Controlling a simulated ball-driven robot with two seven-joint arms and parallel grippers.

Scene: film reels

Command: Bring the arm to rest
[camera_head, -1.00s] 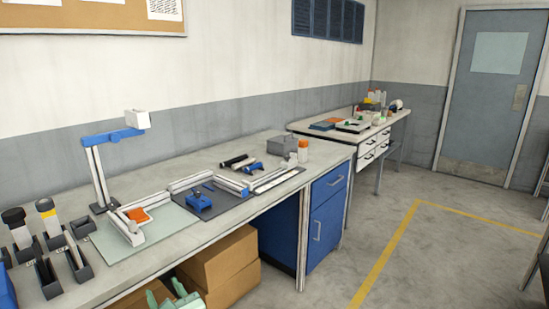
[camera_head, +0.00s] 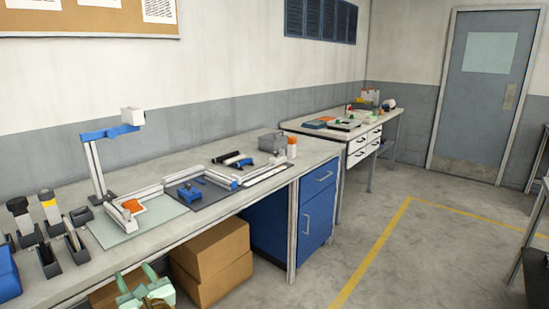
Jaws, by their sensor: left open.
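My left gripper (camera_head: 146,286) shows at the bottom edge of the head view, pale green, with its two fingers pointing up and apart. It is open, and nothing shows between the fingers. It is in front of the workbench (camera_head: 262,205), below the level of the bench top, with cardboard boxes behind it. Most of the left arm is below the picture. My right gripper is not in view.
The bench holds a blue and white stand (camera_head: 96,165), an orange piece (camera_head: 133,207), dark holders (camera_head: 75,246) and a grey box (camera_head: 272,143). Cardboard boxes (camera_head: 212,250) sit under it. A second table (camera_head: 300,125) stands farther back. The floor (camera_head: 440,260) at right is mostly clear.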

